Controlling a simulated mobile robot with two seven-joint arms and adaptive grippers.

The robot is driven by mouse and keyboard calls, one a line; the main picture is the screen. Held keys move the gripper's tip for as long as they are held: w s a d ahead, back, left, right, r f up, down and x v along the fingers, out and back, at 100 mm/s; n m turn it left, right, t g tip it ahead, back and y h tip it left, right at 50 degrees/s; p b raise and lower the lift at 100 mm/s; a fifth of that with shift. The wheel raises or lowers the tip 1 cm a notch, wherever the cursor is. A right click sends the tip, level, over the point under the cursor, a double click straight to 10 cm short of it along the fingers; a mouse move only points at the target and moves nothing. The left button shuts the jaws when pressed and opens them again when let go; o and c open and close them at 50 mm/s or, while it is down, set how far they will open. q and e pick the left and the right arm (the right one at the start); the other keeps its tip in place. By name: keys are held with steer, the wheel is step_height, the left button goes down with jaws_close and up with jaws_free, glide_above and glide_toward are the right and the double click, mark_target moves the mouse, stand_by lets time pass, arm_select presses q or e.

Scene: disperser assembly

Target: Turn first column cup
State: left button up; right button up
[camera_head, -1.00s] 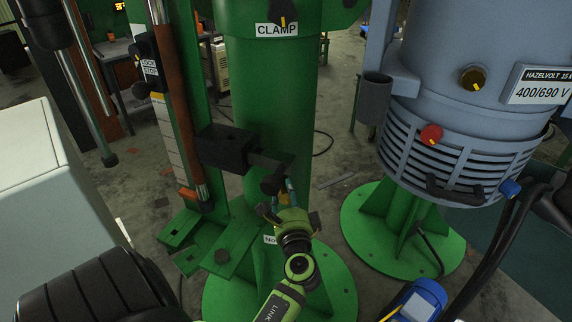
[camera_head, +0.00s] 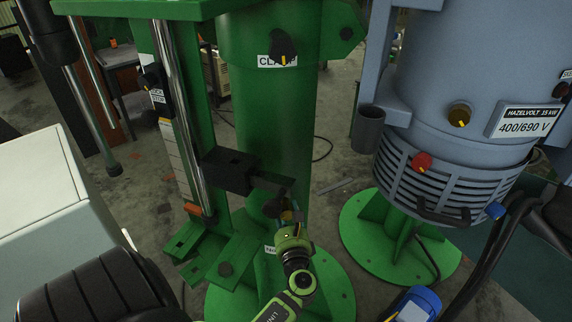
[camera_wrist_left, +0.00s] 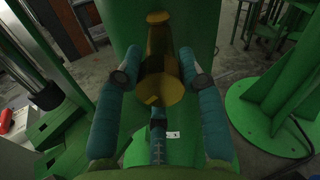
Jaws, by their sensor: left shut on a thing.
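A brass-coloured cup (camera_wrist_left: 160,60) with a flared round end stands between the blue fingers of my left gripper (camera_wrist_left: 158,75) in the left wrist view. The fingers lie on both sides of it, shut on it. In the head view my left gripper (camera_head: 289,220) is low in front of the green column (camera_head: 275,130), just below a black bracket arm (camera_head: 232,170). Only a small yellowish bit of the cup shows there; the gripper hides the rest. My right gripper is not in view.
A black knob (camera_head: 284,45) sits by the CLAMP label on the column. A bright vertical rod (camera_head: 178,110) stands to its left. A grey-blue motor housing (camera_head: 445,130) on a green base (camera_head: 370,225) stands to the right, with cables (camera_head: 495,255) nearby.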

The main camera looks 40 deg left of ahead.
arm_select(q)
steer(key=shift+w+a+r+m+p, duration=0.15)
steer(key=shift+r+m+p, duration=0.3)
steer(key=shift+m, duration=0.35)
steer(key=o, duration=1)
steer(key=shift+o, duration=0.8)
steer(key=shift+f, duration=0.35)
steer(key=v, duration=1.2)
